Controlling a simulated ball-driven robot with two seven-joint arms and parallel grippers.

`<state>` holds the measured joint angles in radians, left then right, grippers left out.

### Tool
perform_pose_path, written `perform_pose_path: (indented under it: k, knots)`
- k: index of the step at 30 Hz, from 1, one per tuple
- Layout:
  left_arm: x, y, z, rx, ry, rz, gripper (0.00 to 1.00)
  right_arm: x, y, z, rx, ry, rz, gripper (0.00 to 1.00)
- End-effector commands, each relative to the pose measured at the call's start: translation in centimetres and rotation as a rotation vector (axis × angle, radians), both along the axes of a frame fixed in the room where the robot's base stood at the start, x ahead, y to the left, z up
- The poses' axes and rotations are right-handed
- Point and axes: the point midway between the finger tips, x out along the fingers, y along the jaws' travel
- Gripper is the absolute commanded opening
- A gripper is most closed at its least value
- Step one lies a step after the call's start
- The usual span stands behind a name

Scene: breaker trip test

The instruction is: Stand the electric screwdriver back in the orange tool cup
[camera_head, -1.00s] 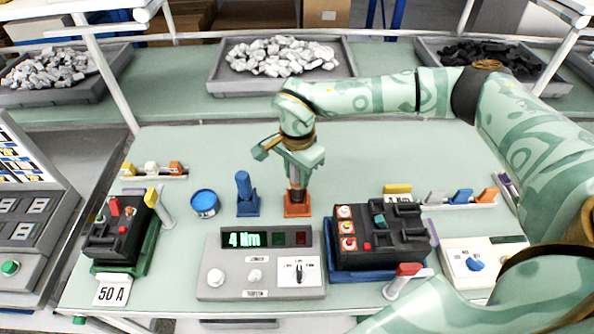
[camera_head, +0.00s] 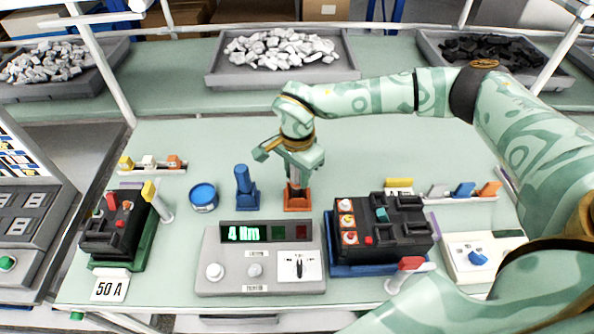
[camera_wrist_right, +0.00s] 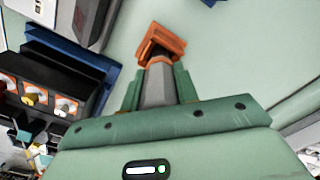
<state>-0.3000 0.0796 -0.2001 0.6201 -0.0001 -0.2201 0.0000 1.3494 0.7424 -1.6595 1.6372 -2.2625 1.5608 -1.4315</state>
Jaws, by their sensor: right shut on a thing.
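The orange tool cup (camera_head: 297,203) stands on the green bench behind the grey console. My right gripper (camera_head: 299,165) is directly above the cup and shut on the electric screwdriver (camera_head: 294,174). The screwdriver points down, about upright, with its lower end at the cup. In the right wrist view, the grey screwdriver body (camera_wrist_right: 157,86) sits between the fingers, and its dark lower end meets the orange cup (camera_wrist_right: 169,40). How deep it sits in the cup is hidden. My left gripper is not in view.
A blue holder (camera_head: 245,195) stands just left of the cup, with a blue tin (camera_head: 203,197) beyond it. The console (camera_head: 258,278) and a black breaker on a blue base (camera_head: 362,268) are in front. The bench behind the cup is clear.

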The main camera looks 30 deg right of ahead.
Motion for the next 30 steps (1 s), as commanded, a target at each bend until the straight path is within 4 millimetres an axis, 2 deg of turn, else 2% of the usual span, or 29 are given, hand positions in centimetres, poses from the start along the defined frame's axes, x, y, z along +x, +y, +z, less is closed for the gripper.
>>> perform_pose_path:
  k: [16, 17, 19, 20, 30]
  knots:
    - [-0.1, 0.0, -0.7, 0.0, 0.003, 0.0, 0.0, 0.0, 0.0, -1.4, 0.0, -0.001, 0.0, 0.04]
    - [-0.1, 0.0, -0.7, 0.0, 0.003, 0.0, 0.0, 0.0, 0.0, -1.4, 0.0, -0.001, 0.0, 0.33]
    - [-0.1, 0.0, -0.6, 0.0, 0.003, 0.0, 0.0, 0.0, 0.0, -1.3, 0.0, -0.001, 0.0, 0.52]
    - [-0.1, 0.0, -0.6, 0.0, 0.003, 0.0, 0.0, 0.0, 0.0, -1.3, 0.0, -0.001, 0.0, 0.56]
    - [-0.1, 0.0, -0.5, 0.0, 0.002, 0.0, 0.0, 0.0, 0.0, -0.8, -0.001, -0.001, 0.0, 0.56]
